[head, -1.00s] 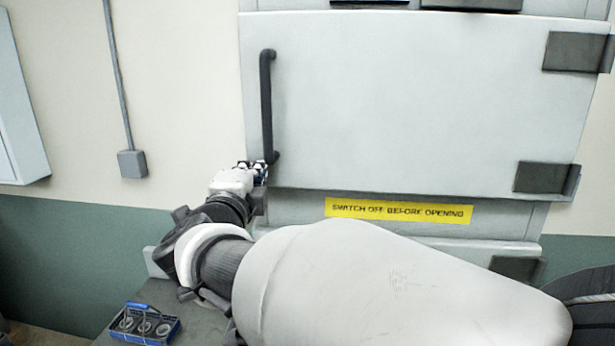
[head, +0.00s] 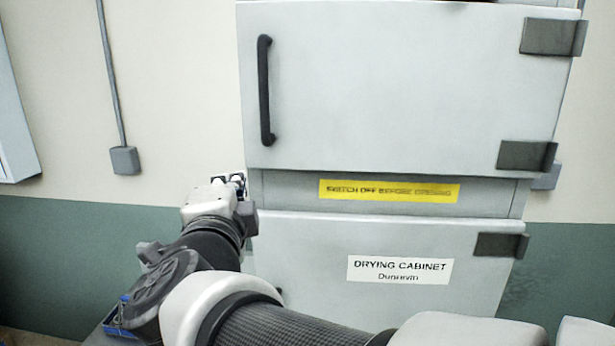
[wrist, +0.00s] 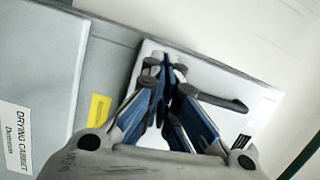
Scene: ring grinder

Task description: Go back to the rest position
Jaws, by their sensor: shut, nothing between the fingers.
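My gripper (head: 229,180) is shut and empty in the head view, in front of the left edge of the drying cabinet, below and left of the upper door's handle. In the wrist view my gripper (wrist: 172,72) shows its blue fingers brought together, with the cabinet behind. The upper door (head: 400,90) of the cabinet looks shut. Its dark vertical handle (head: 265,92) stands apart from my fingers. The handle also shows in the wrist view (wrist: 222,98), partly hidden behind the fingers.
The lower door (head: 330,300) carries a drying cabinet label (head: 400,270). A yellow warning strip (head: 390,191) lies between the doors. A blue tray (head: 118,318) at lower left is mostly hidden by my arm. A wall box (head: 125,160) with conduit is at left. Dark hinges (head: 527,155) stick out at right.

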